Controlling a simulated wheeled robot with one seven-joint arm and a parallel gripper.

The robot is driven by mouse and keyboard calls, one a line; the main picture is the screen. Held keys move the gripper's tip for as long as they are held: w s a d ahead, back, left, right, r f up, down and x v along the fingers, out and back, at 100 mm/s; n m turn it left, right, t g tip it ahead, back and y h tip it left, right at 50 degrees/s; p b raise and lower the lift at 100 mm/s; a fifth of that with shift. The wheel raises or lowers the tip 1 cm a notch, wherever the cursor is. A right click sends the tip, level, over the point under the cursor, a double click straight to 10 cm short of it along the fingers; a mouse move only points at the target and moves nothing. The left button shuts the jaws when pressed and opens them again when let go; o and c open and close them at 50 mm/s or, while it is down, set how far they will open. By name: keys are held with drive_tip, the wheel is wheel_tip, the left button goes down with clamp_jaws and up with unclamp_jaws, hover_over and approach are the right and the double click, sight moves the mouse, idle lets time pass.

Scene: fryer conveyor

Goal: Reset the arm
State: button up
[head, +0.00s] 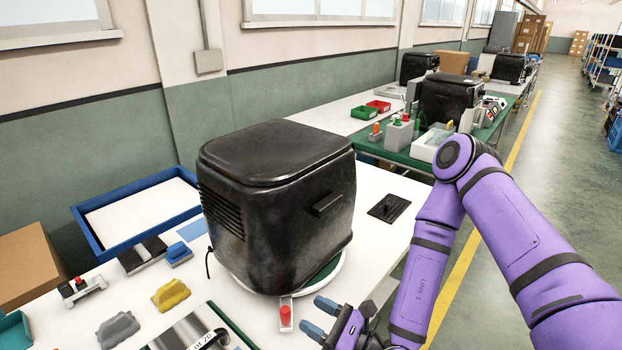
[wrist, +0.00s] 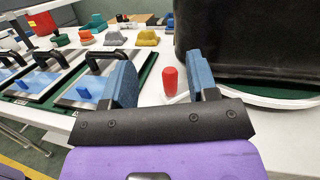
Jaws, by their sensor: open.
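My gripper (head: 326,317) shows at the bottom of the head view, with its blue fingertips apart. It is by the front edge of the white table, in front of the black fryer (head: 275,205). In the wrist view my gripper (wrist: 160,85) is open and empty, its two blue fingers spread. A red-topped button (head: 286,314) stands on the table beside the fryer. The same red button (wrist: 170,80) shows between the fingers in the wrist view, beyond them; I cannot tell how far. The purple arm is bent, its elbow raised at the right.
A green board with a metal plate and black handle (head: 207,340) lies close to my gripper. Yellow (head: 171,294) and grey (head: 118,330) blocks sit further left. A blue tray (head: 88,228) is at the back. The aisle floor (head: 520,180) at the right is clear.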

drive_tip(key=s+d+r+n+g+h, duration=0.2)
drive_tip(key=s+d+r+n+g, duration=0.1)
drive_tip(key=r+n+g, duration=0.65)
drive_tip(key=s+d+r+n+g+h, duration=0.1)
drive_tip(key=s+d+r+n+g, duration=0.15)
drive_tip(key=r+n+g, duration=0.65)
drive_tip(key=s+d+r+n+t+h, duration=0.2)
drive_tip(key=s+d+r+t+h, duration=0.1)
drive_tip(key=d+r+t+h, duration=0.4)
drive_tip(key=s+d+r+n+t+h, duration=0.2)
drive_tip(key=d+r+t+h, duration=0.5)
drive_tip(key=d+r, duration=0.5)
drive_tip(key=s+d, duration=0.1)
drive_tip(key=d, duration=0.3)
drive_tip(key=shift+s+d+r+h, duration=0.25)
drive_tip(key=shift+s+d+h, duration=0.05)
drive_tip(key=shift+h, duration=0.1)
